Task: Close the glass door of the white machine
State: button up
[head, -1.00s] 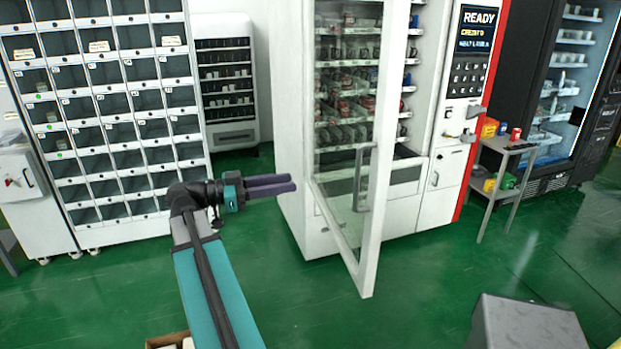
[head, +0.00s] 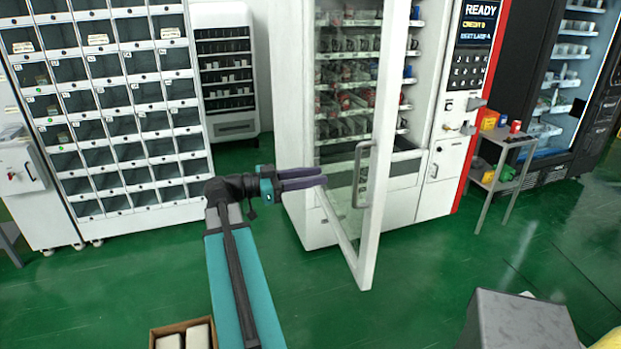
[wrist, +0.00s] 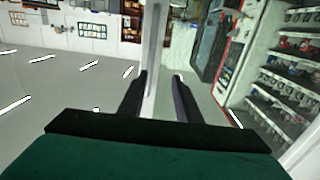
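The white machine (head: 292,130) stands in the middle of the head view, with shelves of goods inside. Its glass door (head: 371,215) is swung open toward me, with a grey upright handle (head: 362,175) near its free edge. My gripper (head: 325,179) points right, its fingertips overlapping the door's glass area in the picture, left of the handle. I cannot tell whether they touch it. In the wrist view the two dark fingers (wrist: 159,78) are apart. A pale upright bar, seemingly the door's edge (wrist: 154,45), shows between and beyond them. The machine's shelves (wrist: 275,85) show at right.
A white locker cabinet (head: 108,98) stands at left. A small side table (head: 508,140) with coloured items is right of the machine, beside a black vending machine (head: 545,110). A grey box (head: 518,320) and an open carton (head: 183,325) are near me. Green floor before the door is clear.

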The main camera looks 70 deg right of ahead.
grip_shut()
dwell(1.3)
grip_release()
jog(key=shift+w+a, duration=0.1)
jog(key=shift+w, duration=0.05)
jog(key=b+v, duration=0.5)
jog(key=v, duration=0.8)
jog(key=shift+a, duration=0.2)
jog(key=shift+w, duration=0.15)
